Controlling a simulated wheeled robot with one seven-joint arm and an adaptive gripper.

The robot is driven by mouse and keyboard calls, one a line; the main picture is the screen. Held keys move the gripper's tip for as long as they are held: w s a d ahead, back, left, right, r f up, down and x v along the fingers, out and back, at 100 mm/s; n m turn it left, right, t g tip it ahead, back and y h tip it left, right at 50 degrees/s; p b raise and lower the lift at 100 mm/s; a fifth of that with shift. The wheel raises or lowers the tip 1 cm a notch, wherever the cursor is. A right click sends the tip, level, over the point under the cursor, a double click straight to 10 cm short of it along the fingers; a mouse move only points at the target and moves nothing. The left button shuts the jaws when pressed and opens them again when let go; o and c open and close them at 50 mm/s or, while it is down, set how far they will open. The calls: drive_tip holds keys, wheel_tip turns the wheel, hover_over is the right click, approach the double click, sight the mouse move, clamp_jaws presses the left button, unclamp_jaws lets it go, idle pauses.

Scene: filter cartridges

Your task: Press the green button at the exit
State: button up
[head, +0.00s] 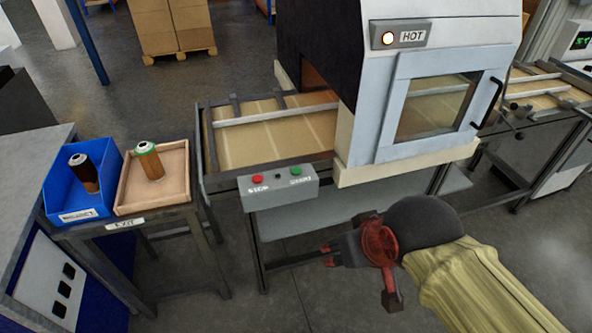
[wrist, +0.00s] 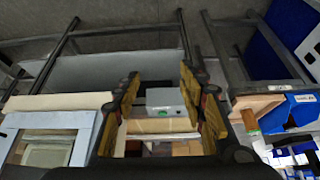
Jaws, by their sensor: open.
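A grey control box (head: 275,190) is fixed at the front of the conveyor's exit end. Its green button (head: 297,171), marked START, is on the right, and a red button (head: 257,180), marked STOP, is on the left. A small dark knob lies between them. My gripper (head: 328,256) is open and empty, in front of the box and to its lower right, apart from it. In the wrist view the box (wrist: 165,97) appears between my spread fingers (wrist: 158,88), beyond them. A small green spot shows on it.
The oven (head: 405,60) has a lit lamp (head: 389,38) marked HOT. The conveyor bed (head: 270,135) is empty. A wooden tray (head: 172,207) marked EXIT holds a green-topped cartridge (head: 149,161). A blue bin (head: 57,195) beside it holds a dark cartridge (head: 84,173).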

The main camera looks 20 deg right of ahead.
drive_tip(key=c, duration=1)
idle(1.0)
